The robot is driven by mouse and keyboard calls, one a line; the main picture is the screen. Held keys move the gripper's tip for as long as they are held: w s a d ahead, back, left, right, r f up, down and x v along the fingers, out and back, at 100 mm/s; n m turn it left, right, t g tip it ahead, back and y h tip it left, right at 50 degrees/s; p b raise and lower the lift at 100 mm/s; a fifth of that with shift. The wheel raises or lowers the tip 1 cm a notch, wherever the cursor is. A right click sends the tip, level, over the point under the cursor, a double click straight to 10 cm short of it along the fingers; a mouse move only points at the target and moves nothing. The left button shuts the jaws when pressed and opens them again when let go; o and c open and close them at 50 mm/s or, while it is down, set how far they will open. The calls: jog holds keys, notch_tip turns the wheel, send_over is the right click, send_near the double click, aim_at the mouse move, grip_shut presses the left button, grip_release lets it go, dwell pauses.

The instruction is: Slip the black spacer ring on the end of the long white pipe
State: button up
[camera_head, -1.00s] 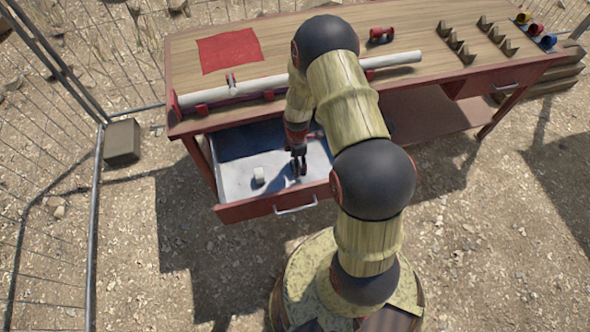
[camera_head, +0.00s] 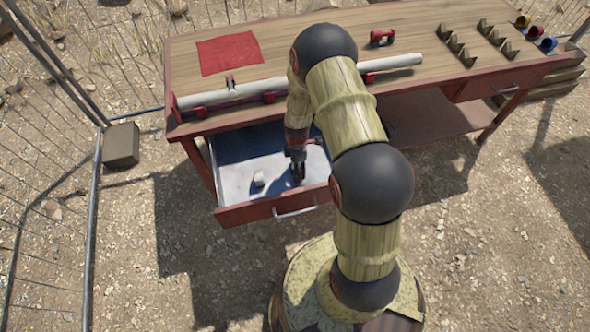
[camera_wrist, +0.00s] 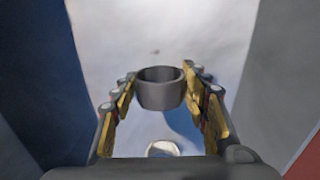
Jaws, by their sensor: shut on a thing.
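My gripper (camera_head: 298,172) is inside the open drawer of the workbench, pointing down. In the wrist view my gripper (camera_wrist: 160,95) is shut on the dark grey-black spacer ring (camera_wrist: 160,96), with a yellow-padded finger on each side. The ring's open top shows; the head view does not show it clearly. The long white pipe (camera_head: 330,77) lies across the bench top in red supports, above and behind the drawer. Its right end (camera_head: 418,59) is free. My arm hides part of its middle.
The drawer (camera_head: 232,181) holds a small whitish piece (camera_head: 258,179), left of my gripper; drawer walls are close around it. A red cloth (camera_head: 229,52), a red clamp-like part (camera_head: 382,37) and several brown wedge holders (camera_head: 460,47) lie on the bench. A wire fence stands at left.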

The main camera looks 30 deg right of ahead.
jog(key=shift+c, duration=0.8)
jog(key=shift+r, duration=0.15)
jog(key=shift+r+p, duration=2.7)
jog(key=shift+r, duration=1.15)
